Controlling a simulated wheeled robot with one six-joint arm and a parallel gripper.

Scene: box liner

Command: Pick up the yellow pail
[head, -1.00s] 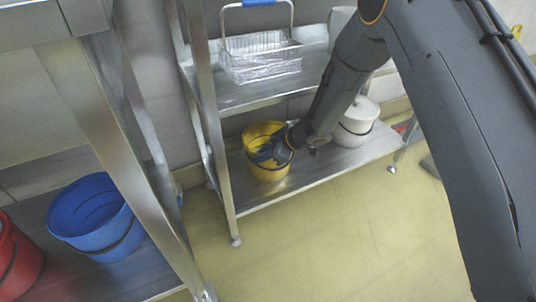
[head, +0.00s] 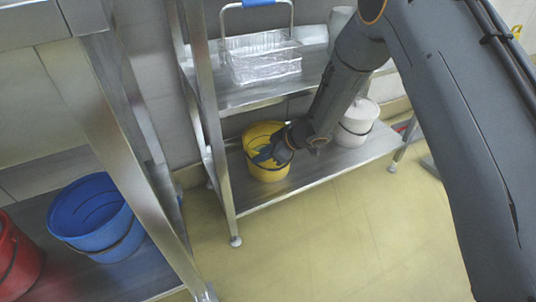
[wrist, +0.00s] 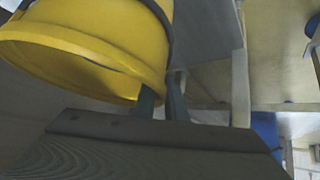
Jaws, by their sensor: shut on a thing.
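The yellow pail (head: 268,171) is on the lower shelf of the metal rack in the head view, upright, with a dark handle. My gripper (head: 268,156) reaches it from the right, and its fingers are at the pail's rim. In the wrist view the pail (wrist: 90,45) fills the upper left, and my gripper's fingers (wrist: 162,104) meet its edge, shut on it. The far fingertips are partly hidden by the pail. I cannot tell whether the pail's base still touches the shelf.
A white lidded pail (head: 356,124) stands right of the yellow pail. A blue pail (head: 97,218) and a red pail (head: 15,262) stand on the left rack. The floor (head: 330,235) in front is clear.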

